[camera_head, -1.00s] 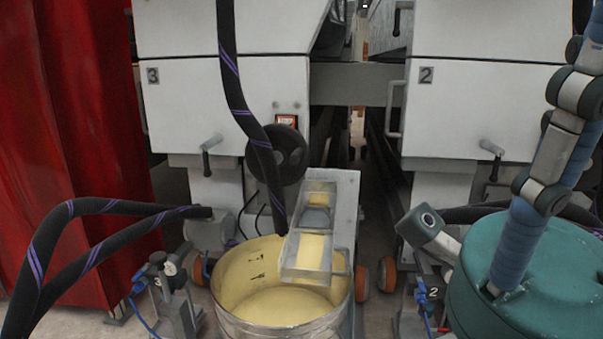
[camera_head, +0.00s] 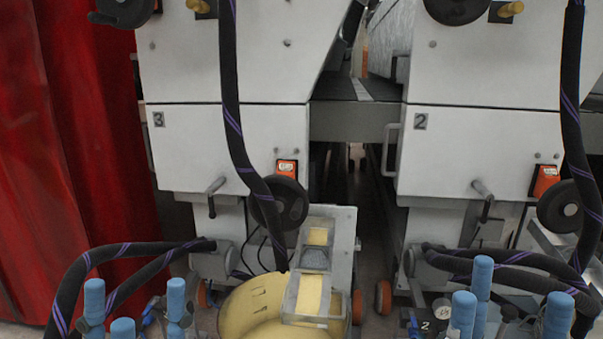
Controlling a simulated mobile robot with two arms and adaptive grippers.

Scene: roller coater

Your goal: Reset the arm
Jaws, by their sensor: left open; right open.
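My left gripper (camera_head: 135,311) is at the bottom left with its blue fingertips pointing up and spread apart. It is open, and I see nothing between the fingers. My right gripper (camera_head: 509,311) is at the bottom right, also with blue fingertips up and apart, open and empty. Only the fingers of both show; the picture's lower edge cuts off the rest of the arms. The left gripper is left of the yellow-lined bucket (camera_head: 252,306), and the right gripper is to its right, both apart from it in the picture.
Two white machines, number 3 (camera_head: 230,145) and number 2 (camera_head: 465,155), stand ahead with a narrow gap between. Black hoses (camera_head: 232,110) hang and loop at both sides. A trough (camera_head: 311,290) sits over the bucket. A red curtain (camera_head: 70,130) is at the left.

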